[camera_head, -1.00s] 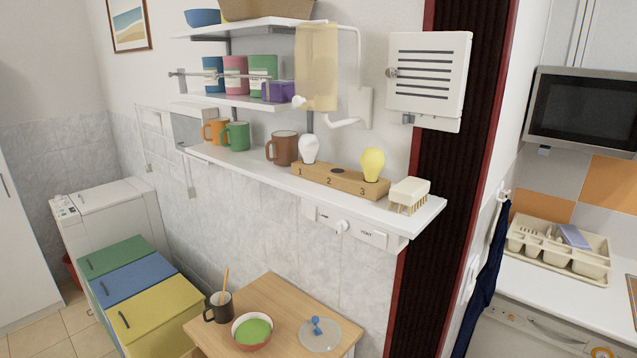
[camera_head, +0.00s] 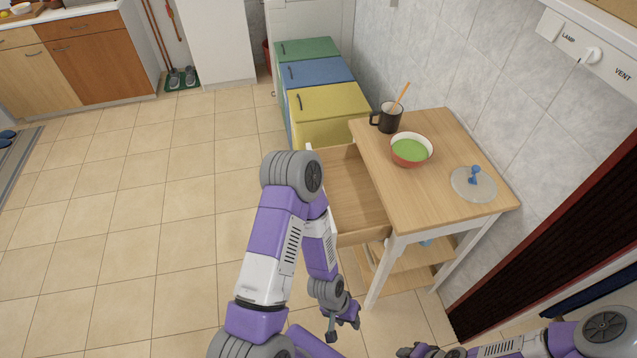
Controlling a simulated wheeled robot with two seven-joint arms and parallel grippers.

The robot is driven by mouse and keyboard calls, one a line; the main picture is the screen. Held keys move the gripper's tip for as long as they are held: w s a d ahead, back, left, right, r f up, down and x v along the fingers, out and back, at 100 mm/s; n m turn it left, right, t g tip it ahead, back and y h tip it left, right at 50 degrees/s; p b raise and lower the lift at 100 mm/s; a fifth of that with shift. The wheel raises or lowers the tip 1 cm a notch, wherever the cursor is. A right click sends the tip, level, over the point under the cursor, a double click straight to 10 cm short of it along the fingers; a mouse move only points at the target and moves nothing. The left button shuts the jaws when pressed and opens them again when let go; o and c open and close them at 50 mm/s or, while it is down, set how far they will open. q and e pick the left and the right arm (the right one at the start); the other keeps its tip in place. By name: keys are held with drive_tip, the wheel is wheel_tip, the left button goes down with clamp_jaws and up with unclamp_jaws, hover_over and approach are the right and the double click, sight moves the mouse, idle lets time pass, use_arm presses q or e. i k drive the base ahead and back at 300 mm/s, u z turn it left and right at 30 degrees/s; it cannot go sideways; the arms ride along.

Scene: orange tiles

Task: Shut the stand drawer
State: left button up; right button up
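The wooden stand (camera_head: 445,150) is at the right in the head view, against the tiled wall. Its drawer (camera_head: 352,192) is pulled out to the left, and its inside looks empty. My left arm partly hides the drawer's front. My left gripper (camera_head: 342,322) hangs low in front of the stand, below and nearer than the drawer, apart from it. It is small and seen at an angle, so its opening is unclear. My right gripper (camera_head: 418,352) is at the bottom edge, partly cut off, away from the drawer.
On the stand are a dark mug (camera_head: 389,118) with a wooden stick, a bowl of green food (camera_head: 411,150) and a glass lid (camera_head: 474,184). Green, blue and yellow bins (camera_head: 345,103) stand just behind. The tiled floor (camera_head: 150,220) to the left is clear.

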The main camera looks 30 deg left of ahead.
sight(357, 214)
drive_tip(key=u, duration=0.3)
drive_tip(key=k, duration=0.4)
drive_tip(key=u, duration=0.75)
drive_tip(key=i, duration=0.5)
drive_tip(key=z, duration=0.05)
drive_tip(key=k, duration=0.45)
drive_tip(key=u, duration=0.95)
drive_tip(key=i, duration=0.6)
drive_tip(key=z, duration=1.55)
